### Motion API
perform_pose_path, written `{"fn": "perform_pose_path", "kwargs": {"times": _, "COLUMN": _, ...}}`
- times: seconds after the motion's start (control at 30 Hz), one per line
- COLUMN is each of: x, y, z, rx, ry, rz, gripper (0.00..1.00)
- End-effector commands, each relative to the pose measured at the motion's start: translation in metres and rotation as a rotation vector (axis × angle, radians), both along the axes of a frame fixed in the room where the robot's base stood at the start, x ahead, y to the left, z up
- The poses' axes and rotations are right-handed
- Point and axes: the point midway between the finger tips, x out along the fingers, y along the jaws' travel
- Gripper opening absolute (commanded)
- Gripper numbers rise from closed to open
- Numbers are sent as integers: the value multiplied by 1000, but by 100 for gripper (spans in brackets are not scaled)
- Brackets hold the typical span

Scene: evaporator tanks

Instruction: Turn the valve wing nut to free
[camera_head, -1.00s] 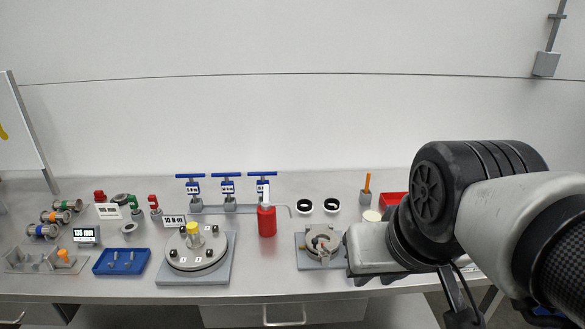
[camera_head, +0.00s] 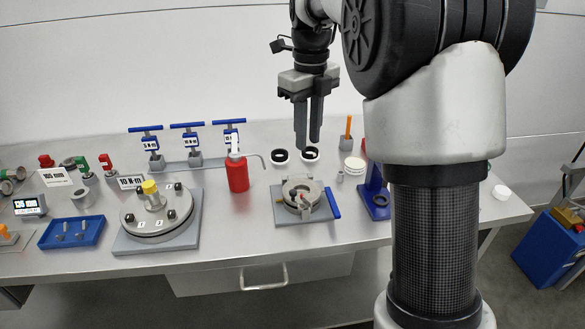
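A round grey clamp-like fitting (camera_head: 296,187) sits on a grey square plate (camera_head: 284,215) at the middle right of the bench. A small pale part, perhaps the wing nut (camera_head: 305,207), shows at its front, with a bit of red; its exact shape is too small to tell. A blue handle (camera_head: 333,203) sticks out at the plate's right. My gripper (camera_head: 308,146) points down, with a narrow gap between its two dark fingers. It is empty, and its tips appear above and behind the fitting, apart from it.
A red bottle (camera_head: 238,175) stands left of the fitting, and a flanged lid (camera_head: 158,213) on a plate lies farther left. Black-and-white rings (camera_head: 280,156), an orange-handled tool (camera_head: 348,128) and a blue stand (camera_head: 375,195) are nearby. Bare bench lies in front of the fitting.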

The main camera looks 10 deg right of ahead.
Motion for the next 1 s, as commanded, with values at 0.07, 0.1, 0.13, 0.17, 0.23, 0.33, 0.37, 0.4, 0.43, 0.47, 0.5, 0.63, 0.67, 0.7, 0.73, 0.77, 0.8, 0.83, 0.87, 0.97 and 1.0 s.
{"fn": "perform_pose_path", "kwargs": {"times": 0.07, "x": 4, "y": 0, "z": -6, "rx": -2, "ry": 8, "rz": -41, "gripper": 23}}
{"fn": "perform_pose_path", "kwargs": {"times": 0.1, "x": 4, "y": 0, "z": -8, "rx": -1, "ry": 10, "rz": -51, "gripper": 23}}
{"fn": "perform_pose_path", "kwargs": {"times": 0.13, "x": 4, "y": 0, "z": -11, "rx": -1, "ry": 10, "rz": -54, "gripper": 23}}
{"fn": "perform_pose_path", "kwargs": {"times": 0.17, "x": 4, "y": 0, "z": -13, "rx": -1, "ry": 10, "rz": -55, "gripper": 23}}
{"fn": "perform_pose_path", "kwargs": {"times": 0.23, "x": 4, "y": 0, "z": -23, "rx": -1, "ry": 11, "rz": -53, "gripper": 23}}
{"fn": "perform_pose_path", "kwargs": {"times": 0.33, "x": 3, "y": 1, "z": -42, "rx": -1, "ry": 13, "rz": -52, "gripper": 23}}
{"fn": "perform_pose_path", "kwargs": {"times": 0.37, "x": 3, "y": 0, "z": -49, "rx": -1, "ry": 13, "rz": -52, "gripper": 23}}
{"fn": "perform_pose_path", "kwargs": {"times": 0.4, "x": 3, "y": 0, "z": -58, "rx": -1, "ry": 13, "rz": -53, "gripper": 23}}
{"fn": "perform_pose_path", "kwargs": {"times": 0.43, "x": 3, "y": 0, "z": -65, "rx": -1, "ry": 13, "rz": -53, "gripper": 23}}
{"fn": "perform_pose_path", "kwargs": {"times": 0.47, "x": 3, "y": 0, "z": -71, "rx": -1, "ry": 13, "rz": -53, "gripper": 23}}
{"fn": "perform_pose_path", "kwargs": {"times": 0.5, "x": 3, "y": 0, "z": -80, "rx": -1, "ry": 13, "rz": -52, "gripper": 23}}
{"fn": "perform_pose_path", "kwargs": {"times": 0.63, "x": 3, "y": 0, "z": -108, "rx": -1, "ry": 13, "rz": -51, "gripper": 23}}
{"fn": "perform_pose_path", "kwargs": {"times": 0.67, "x": 3, "y": 0, "z": -115, "rx": 0, "ry": 12, "rz": -51, "gripper": 23}}
{"fn": "perform_pose_path", "kwargs": {"times": 0.7, "x": 3, "y": 0, "z": -123, "rx": -1, "ry": 13, "rz": -51, "gripper": 23}}
{"fn": "perform_pose_path", "kwargs": {"times": 0.73, "x": 3, "y": 0, "z": -129, "rx": -1, "ry": 11, "rz": -51, "gripper": 23}}
{"fn": "perform_pose_path", "kwargs": {"times": 0.77, "x": 3, "y": 0, "z": -135, "rx": -1, "ry": 11, "rz": -51, "gripper": 23}}
{"fn": "perform_pose_path", "kwargs": {"times": 0.8, "x": 3, "y": 0, "z": -143, "rx": -1, "ry": 11, "rz": -51, "gripper": 23}}
{"fn": "perform_pose_path", "kwargs": {"times": 0.83, "x": 3, "y": 0, "z": -148, "rx": -1, "ry": 12, "rz": -51, "gripper": 23}}
{"fn": "perform_pose_path", "kwargs": {"times": 0.87, "x": 3, "y": 0, "z": -153, "rx": -1, "ry": 11, "rz": -51, "gripper": 23}}
{"fn": "perform_pose_path", "kwargs": {"times": 0.97, "x": 3, "y": 0, "z": -165, "rx": -1, "ry": 9, "rz": -51, "gripper": 23}}
{"fn": "perform_pose_path", "kwargs": {"times": 1.0, "x": 3, "y": 0, "z": -169, "rx": -1, "ry": 9, "rz": -51, "gripper": 23}}
